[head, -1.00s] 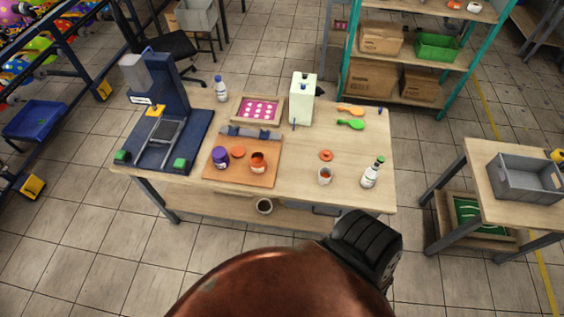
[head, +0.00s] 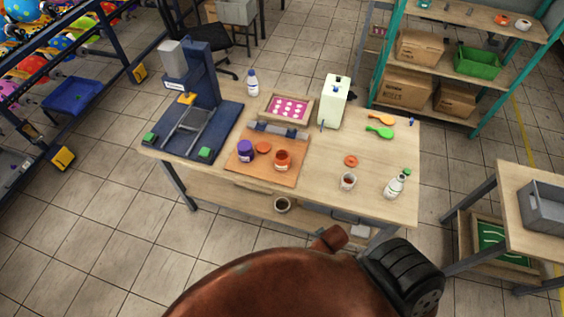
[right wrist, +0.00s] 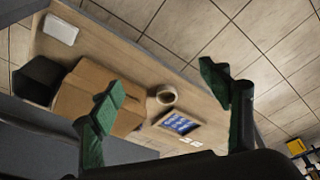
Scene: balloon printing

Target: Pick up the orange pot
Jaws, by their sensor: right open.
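The orange pot (head: 282,158) stands upright and open on a wooden board (head: 262,174) on the workbench in the head view. An orange lid (head: 263,147) lies beside it, and a purple pot (head: 246,150) stands to its left. My right gripper (right wrist: 162,80) shows in the right wrist view, open, with two green finger pads apart and nothing between them. It faces the bench's lower shelf, and the orange pot is not seen in that view. Neither gripper shows in the head view.
A blue press (head: 196,100) stands at the bench's left. The lower shelf holds a cardboard box (right wrist: 90,92) and a cup (right wrist: 166,95). Open floor lies before the bench.

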